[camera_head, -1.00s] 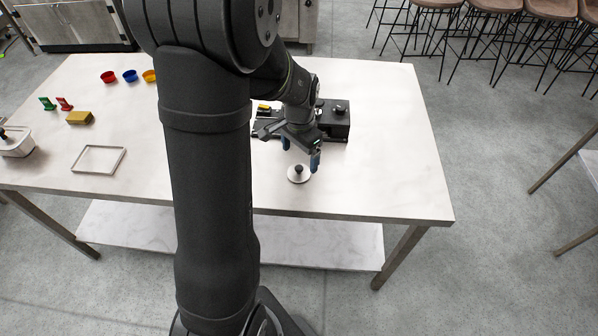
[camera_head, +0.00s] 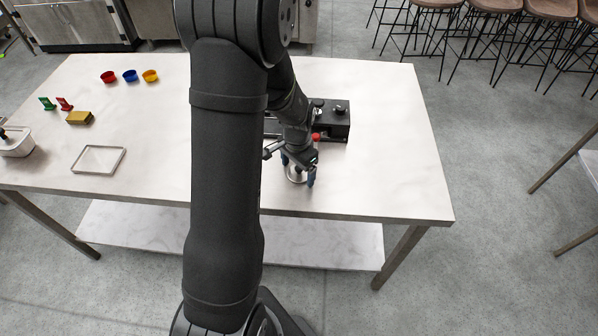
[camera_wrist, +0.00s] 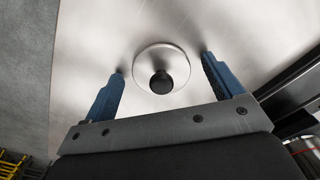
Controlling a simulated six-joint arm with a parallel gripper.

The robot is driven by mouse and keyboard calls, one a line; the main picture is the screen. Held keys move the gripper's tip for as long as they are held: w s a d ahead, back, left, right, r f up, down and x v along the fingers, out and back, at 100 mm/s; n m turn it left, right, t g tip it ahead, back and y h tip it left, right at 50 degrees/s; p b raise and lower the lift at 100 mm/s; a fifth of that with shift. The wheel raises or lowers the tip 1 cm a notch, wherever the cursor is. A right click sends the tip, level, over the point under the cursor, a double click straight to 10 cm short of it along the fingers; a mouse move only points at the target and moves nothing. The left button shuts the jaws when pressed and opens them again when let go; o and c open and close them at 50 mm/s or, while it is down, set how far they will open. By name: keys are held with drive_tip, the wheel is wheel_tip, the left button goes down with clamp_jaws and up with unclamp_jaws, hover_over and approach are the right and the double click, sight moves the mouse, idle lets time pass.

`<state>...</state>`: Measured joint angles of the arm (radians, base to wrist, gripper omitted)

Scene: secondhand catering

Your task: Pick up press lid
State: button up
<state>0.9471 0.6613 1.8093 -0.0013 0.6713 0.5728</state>
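The press lid is a round, light metal disc with a black knob on top. In the wrist view the press lid (camera_wrist: 148,56) lies knob up on the table, between and just beyond the blue fingertips. In the head view the lid (camera_head: 293,177) is partly hidden by my gripper (camera_head: 298,180), which is low over it. In the wrist view my gripper (camera_wrist: 163,62) is open, with a finger on either side of the lid and gaps between. Nothing is held.
A black machine (camera_head: 334,120) stands on the table (camera_head: 385,150) just behind the gripper; its dark edge shows at right in the wrist view. The table's front edge is close.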

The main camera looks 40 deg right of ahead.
drive_tip(key=c, duration=0.9)
drive_tip(key=shift+c, duration=0.2)
drive_tip(key=shift+r, duration=0.15)
